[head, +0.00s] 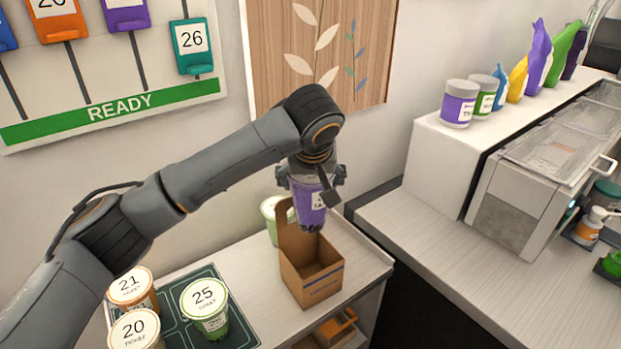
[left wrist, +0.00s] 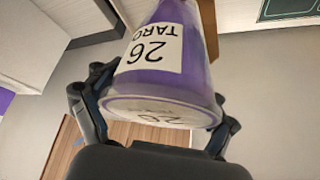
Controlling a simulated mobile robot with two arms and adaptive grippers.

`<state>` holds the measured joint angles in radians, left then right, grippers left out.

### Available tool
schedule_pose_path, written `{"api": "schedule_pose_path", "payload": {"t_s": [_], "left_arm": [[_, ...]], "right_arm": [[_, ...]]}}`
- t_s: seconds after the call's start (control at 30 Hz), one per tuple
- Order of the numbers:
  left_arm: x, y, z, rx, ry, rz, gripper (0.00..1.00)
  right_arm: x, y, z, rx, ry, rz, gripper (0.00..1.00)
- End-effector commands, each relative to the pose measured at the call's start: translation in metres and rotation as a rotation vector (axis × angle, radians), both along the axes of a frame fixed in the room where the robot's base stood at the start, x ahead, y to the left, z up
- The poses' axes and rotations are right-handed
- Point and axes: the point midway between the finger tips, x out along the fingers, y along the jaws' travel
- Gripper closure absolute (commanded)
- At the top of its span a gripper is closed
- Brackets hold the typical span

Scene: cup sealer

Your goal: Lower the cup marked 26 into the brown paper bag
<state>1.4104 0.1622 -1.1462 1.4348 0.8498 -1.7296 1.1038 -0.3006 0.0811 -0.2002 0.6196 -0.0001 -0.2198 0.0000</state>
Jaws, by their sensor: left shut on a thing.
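The cup marked 26 (head: 309,201) is purple with a white label; its label reads 26 and TARO in the left wrist view (left wrist: 152,50). My left gripper (head: 312,180) is shut on this cup near its lid, and its fingers (left wrist: 155,100) show on both sides in the left wrist view. The cup hangs upright above the brown paper bag (head: 312,279), which stands open on the counter with a tall back flap. The cup's bottom is near the bag's opening, in front of the flap; the exact gap is hard to tell. My right gripper is not in view.
A green cup (head: 270,215) stands behind the bag. A white shelf unit (head: 440,150) rises at right, beyond a dark gap.

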Motion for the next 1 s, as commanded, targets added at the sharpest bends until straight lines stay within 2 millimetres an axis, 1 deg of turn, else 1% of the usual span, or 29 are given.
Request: {"api": "schedule_pose_path", "payload": {"t_s": [1.0], "left_arm": [[0.000, 0.000, -0.049, -0.002, -0.002, 0.000, 0.72]], "right_arm": [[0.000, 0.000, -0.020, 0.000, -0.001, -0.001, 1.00]]}}
